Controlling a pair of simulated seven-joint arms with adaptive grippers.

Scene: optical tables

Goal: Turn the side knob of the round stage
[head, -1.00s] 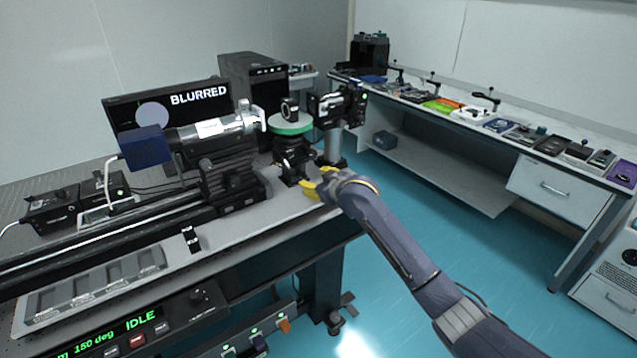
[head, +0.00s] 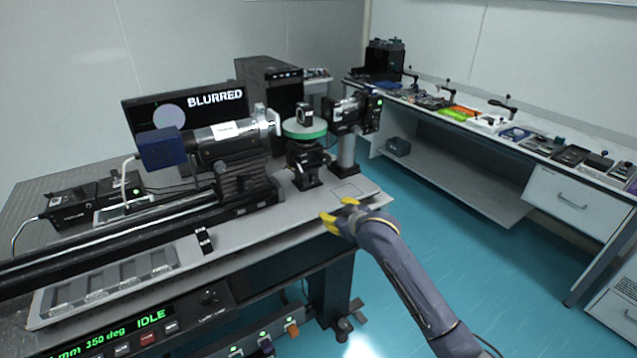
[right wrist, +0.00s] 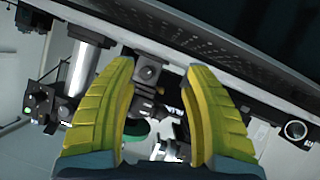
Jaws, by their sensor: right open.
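The round stage (head: 304,131) has a disc with a green rim and a black mount below it, and stands on the optical table. A small black optic (head: 304,114) sits on its top. Dark knob-like parts show on the mount under the disc, but I cannot clearly single out the side knob. My right gripper (head: 337,209) has yellow fingers, open and empty, at the table's front edge, in front of the stage and apart from it. In the right wrist view the green disc (right wrist: 137,130) and a square dark part (right wrist: 149,70) show between the spread fingers. My left gripper is out of view.
A silver lens barrel (head: 225,131) lies left of the stage, and a black camera on a post (head: 346,152) stands right of it. A monitor (head: 150,110) reads BLURRED. A flat tray (head: 110,282) lies at the front left.

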